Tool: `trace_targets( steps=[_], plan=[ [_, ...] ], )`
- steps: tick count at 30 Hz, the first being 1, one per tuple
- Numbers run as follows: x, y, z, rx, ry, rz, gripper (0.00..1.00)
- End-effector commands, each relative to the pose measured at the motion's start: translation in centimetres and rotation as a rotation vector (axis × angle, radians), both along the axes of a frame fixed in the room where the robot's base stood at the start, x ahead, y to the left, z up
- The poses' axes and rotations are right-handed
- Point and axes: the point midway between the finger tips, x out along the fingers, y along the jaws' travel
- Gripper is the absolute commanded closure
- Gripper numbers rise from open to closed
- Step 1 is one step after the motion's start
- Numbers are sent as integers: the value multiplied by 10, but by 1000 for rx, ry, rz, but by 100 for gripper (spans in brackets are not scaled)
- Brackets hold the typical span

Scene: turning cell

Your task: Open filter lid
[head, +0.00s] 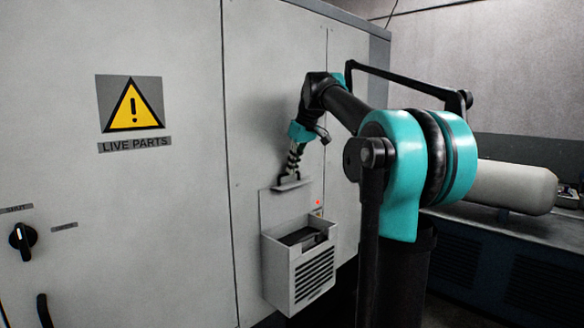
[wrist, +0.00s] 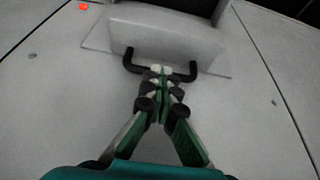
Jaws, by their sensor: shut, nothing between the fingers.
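The filter box (head: 313,278) is a pale louvred housing on the cabinet front in the head view. Its top is open and its dark inside shows. The filter lid (head: 285,209) appears swung up against the cabinet above the box. It shows as a pale panel in the wrist view (wrist: 172,32). Its black bar handle (wrist: 187,75) is at the lid's edge. My gripper (wrist: 161,73) is shut and empty, its fingertips at the middle of the handle. Whether they touch it I cannot tell. In the head view, my gripper (head: 289,176) points down at the handle.
The grey cabinet (head: 175,210) fills the left and middle. It bears a yellow warning sign (head: 134,104) and a black rotary switch (head: 22,238). A small red light (head: 318,202) is just above the box. A pale cylinder (head: 510,187) lies on a bench at right.

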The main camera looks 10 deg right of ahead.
Motion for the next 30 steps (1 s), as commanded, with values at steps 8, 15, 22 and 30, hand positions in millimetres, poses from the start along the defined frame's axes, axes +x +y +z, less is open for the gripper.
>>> trace_targets(
  steps=[8, 15, 22, 30],
  plan=[
    [-1, -3, -2, 6, -13, -2, 100],
    [-18, -15, -6, 50, -72, -4, 100],
    [-29, -21, -9, 53, -73, 0, 100],
    [-29, -20, -9, 53, -72, 2, 95]
  ],
)
